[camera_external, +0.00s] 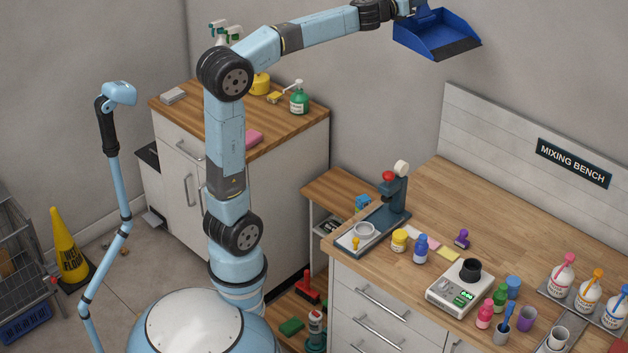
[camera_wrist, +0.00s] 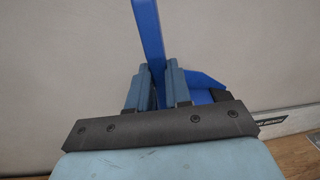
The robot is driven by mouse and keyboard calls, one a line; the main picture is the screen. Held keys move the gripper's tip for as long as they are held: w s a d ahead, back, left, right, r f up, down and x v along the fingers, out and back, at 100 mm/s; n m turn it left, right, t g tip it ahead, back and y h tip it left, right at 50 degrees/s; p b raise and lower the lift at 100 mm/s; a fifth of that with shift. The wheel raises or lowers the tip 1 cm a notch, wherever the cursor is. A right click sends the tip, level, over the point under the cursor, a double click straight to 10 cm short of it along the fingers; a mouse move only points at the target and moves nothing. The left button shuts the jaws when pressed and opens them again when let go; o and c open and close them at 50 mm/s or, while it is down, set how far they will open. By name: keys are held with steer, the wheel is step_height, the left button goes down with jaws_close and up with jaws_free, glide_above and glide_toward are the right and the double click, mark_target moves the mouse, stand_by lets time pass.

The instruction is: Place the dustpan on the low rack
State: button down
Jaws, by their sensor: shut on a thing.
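The blue dustpan (camera_external: 438,32) is high in the air at the top of the external view, above the back of the mixing bench and near the wall. My gripper (camera_external: 408,7) is shut on its handle, partly cut off by the frame's top edge. In the wrist view the blue handle (camera_wrist: 149,30) stands between the two fingers of my gripper (camera_wrist: 157,88), and part of the pan shows behind them. A low wooden rack (camera_external: 325,187) stands between the two counters. Its lower level (camera_external: 291,309) is partly hidden by my arm and the bench.
The mixing bench (camera_external: 480,205) holds a stand (camera_external: 392,195), a scale (camera_external: 460,289) and several bottles. The back counter (camera_external: 172,102) holds spray bottles and a green pump bottle (camera_external: 299,98). A yellow floor sign (camera_external: 68,245) stands left.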

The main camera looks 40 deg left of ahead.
steer(key=s+a+r+n+y, duration=0.1)
steer(key=s+a+y, duration=0.1)
steer(key=a, duration=1)
steer(key=shift+s+a+n+y, duration=0.15)
steer(key=shift+s+n+y, duration=0.25)
steer(key=shift+s, duration=0.2)
steer(key=shift+r, duration=0.1)
